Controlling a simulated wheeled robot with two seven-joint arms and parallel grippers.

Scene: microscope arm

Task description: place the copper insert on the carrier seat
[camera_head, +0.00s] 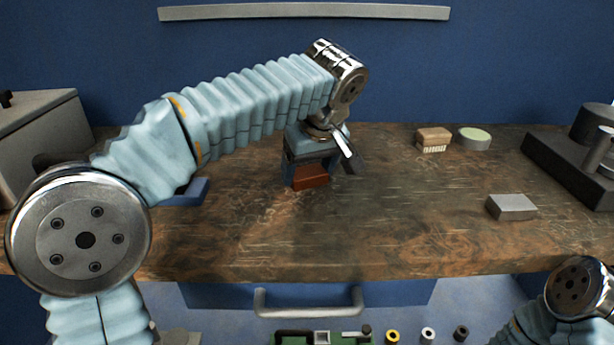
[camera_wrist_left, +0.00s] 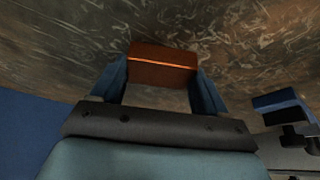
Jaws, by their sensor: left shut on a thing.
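The copper insert (camera_head: 311,178) is a small reddish-brown block near the middle of the bench. My left gripper (camera_head: 311,170) points down and is shut on it. In the left wrist view the copper insert (camera_wrist_left: 162,64) sits between the two blue fingertips (camera_wrist_left: 160,80). I cannot tell whether its underside touches the bench. A blue part (camera_head: 192,192) lies left of the gripper, partly behind my left arm; a blue part with dark pieces also shows at the right of the left wrist view (camera_wrist_left: 280,103). I cannot tell for sure which thing is the carrier seat. My right gripper is out of view.
On the wooden bench (camera_head: 400,235) stand a grey block (camera_head: 511,207), a tan brush-like block (camera_head: 433,139), a round pale-green-topped tin (camera_head: 474,138) and a dark fixture (camera_head: 570,165). A grey box (camera_head: 40,130) stands at the left.

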